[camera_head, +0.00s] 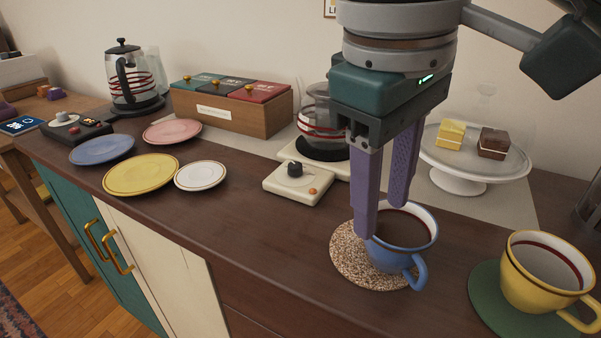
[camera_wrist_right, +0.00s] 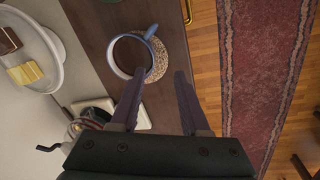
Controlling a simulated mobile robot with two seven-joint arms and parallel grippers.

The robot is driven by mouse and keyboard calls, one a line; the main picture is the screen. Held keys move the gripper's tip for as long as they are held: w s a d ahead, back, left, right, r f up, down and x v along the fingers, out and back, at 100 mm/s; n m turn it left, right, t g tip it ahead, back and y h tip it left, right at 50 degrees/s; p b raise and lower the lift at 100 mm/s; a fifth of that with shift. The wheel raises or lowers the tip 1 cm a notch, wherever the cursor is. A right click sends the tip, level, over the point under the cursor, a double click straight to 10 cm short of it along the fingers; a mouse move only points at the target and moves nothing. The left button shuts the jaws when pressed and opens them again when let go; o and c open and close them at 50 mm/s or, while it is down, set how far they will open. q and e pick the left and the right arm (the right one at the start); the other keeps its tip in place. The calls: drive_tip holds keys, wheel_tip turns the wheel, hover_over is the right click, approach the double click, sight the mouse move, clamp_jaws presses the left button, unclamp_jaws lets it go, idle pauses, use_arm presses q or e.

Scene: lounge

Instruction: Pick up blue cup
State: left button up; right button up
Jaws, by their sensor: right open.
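The blue cup (camera_head: 403,240) stands upright on a round speckled coaster (camera_head: 350,262) on the dark wooden counter. It holds a dark liquid, and its handle points to the front right. My right gripper (camera_head: 382,220) is open and points down at the cup's left side; its near finger overlaps the cup's left rim in the head view. Whether it touches the cup I cannot tell. In the right wrist view the cup (camera_wrist_right: 119,64) lies ahead of the open, empty fingers (camera_wrist_right: 157,85). My left gripper is not in view.
A yellow cup (camera_head: 540,278) on a green coaster (camera_head: 490,305) stands close on the right. A cake stand (camera_head: 462,177), a glass pot (camera_head: 318,118) and a cream scale-like device (camera_head: 297,184) are behind. Several plates (camera_head: 140,176) lie left. The counter's front middle is clear.

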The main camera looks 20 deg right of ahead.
sight(387, 243)
drive_tip(key=shift+m, duration=0.3)
drive_tip(key=d+f+b, duration=0.1)
drive_tip(key=f, duration=0.2)
drive_tip(key=d+f, duration=0.1)
drive_tip(key=f, duration=0.2)
drive_tip(key=d+f+b, duration=0.1)
drive_tip(key=f, duration=0.2)
drive_tip(key=shift+w+f+b, duration=0.15)
drive_tip(key=shift+w+b, duration=0.15)
drive_tip(key=shift+w, duration=0.1)
drive_tip(key=shift+a, duration=0.1)
drive_tip(key=shift+c, duration=0.3)
clamp_jaws()
idle(0.4)
